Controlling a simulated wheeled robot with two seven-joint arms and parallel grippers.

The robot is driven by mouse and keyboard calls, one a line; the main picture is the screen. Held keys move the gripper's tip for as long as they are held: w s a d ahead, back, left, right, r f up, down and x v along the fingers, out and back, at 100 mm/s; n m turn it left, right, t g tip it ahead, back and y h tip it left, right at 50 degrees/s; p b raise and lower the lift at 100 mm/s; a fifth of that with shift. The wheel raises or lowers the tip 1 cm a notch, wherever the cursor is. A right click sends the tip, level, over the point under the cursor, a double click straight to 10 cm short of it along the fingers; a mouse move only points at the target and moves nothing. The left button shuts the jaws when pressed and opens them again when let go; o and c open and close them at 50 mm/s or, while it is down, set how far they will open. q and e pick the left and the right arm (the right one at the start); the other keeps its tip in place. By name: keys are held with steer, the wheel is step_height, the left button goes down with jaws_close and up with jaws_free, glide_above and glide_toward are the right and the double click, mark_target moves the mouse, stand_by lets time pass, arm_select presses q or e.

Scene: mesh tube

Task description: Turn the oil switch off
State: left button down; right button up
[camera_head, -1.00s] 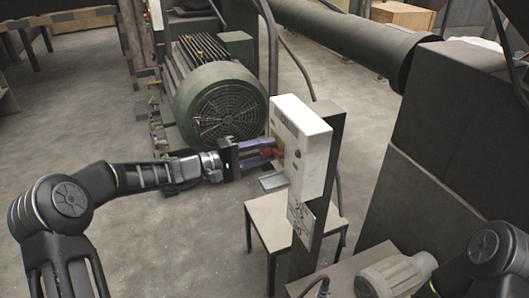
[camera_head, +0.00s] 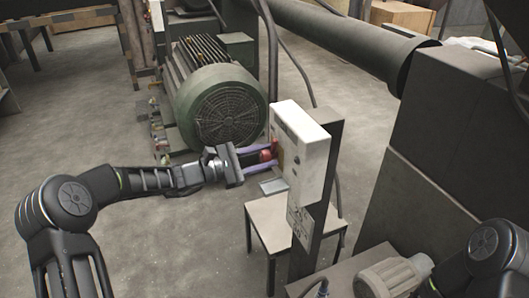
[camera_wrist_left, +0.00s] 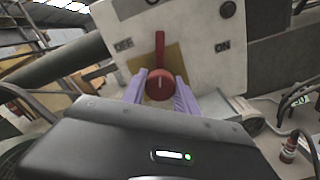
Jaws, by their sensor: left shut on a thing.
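The oil switch is a red knob (camera_head: 266,156) with a bar handle, on the left-facing front of a white box (camera_head: 308,158) on a dark post. In the left wrist view the red knob (camera_wrist_left: 160,84) sits between the OFF label (camera_wrist_left: 123,44) on the left and the ON label (camera_wrist_left: 222,46) on the right. Its handle points up, between the two labels. My left gripper (camera_head: 272,158) has its purple fingers on either side of the knob, shut on it; the fingers also show in the left wrist view (camera_wrist_left: 160,90). My right gripper is out of the head view.
A small table (camera_head: 268,228) stands below the box. A large green motor (camera_head: 220,110) is behind my left gripper. A tall dark cabinet (camera_head: 455,140) stands at right, with a small beige motor (camera_head: 392,275) in front. The floor at left is open.

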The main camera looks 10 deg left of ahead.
arm_select(q)
steer(key=shift+n+p, duration=1)
steer(key=shift+n, duration=1)
steer(key=shift+f, duration=0.1)
steer(key=c, duration=0.9)
jaws_free()
steer(key=shift+c, duration=0.2)
steer(key=b+v, duration=0.1)
steer(key=v, duration=0.7)
steer(key=shift+d, duration=0.1)
